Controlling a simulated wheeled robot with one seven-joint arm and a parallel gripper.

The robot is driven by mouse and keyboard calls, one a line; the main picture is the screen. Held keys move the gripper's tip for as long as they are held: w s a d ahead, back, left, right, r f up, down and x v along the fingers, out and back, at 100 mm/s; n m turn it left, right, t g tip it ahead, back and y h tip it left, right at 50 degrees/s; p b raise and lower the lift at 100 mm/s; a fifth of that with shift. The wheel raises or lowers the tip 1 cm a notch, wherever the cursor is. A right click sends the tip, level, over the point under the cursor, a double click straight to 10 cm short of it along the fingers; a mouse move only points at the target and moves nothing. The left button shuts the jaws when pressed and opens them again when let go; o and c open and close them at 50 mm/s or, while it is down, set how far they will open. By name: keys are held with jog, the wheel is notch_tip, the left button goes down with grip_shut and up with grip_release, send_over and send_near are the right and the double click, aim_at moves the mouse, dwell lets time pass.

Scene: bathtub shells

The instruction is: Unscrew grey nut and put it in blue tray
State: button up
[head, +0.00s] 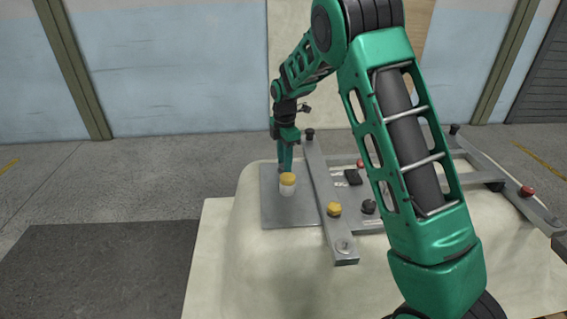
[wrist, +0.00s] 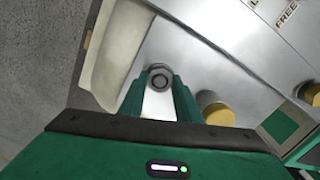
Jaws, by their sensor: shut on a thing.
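A round grey piece with a dark ring, which looks like the grey nut (wrist: 160,77), sits between my fingertips in the wrist view. My gripper (wrist: 159,92) is shut on it, a finger on each side. In the head view my gripper (head: 285,166) points down over the far left part of the flat grey plate (head: 275,215), just behind a white cylinder with a yellow top (head: 287,182). The nut is hidden there. Whether it touches the plate cannot be told. I see no blue tray in either view.
A second bar with a red knob (head: 526,191) is at the far right. My arm hides the middle.

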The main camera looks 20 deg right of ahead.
jog(key=n, duration=0.9)
jog(key=o, duration=1.2)
jog(key=shift+c, duration=0.7)
jog(key=m, duration=1.3)
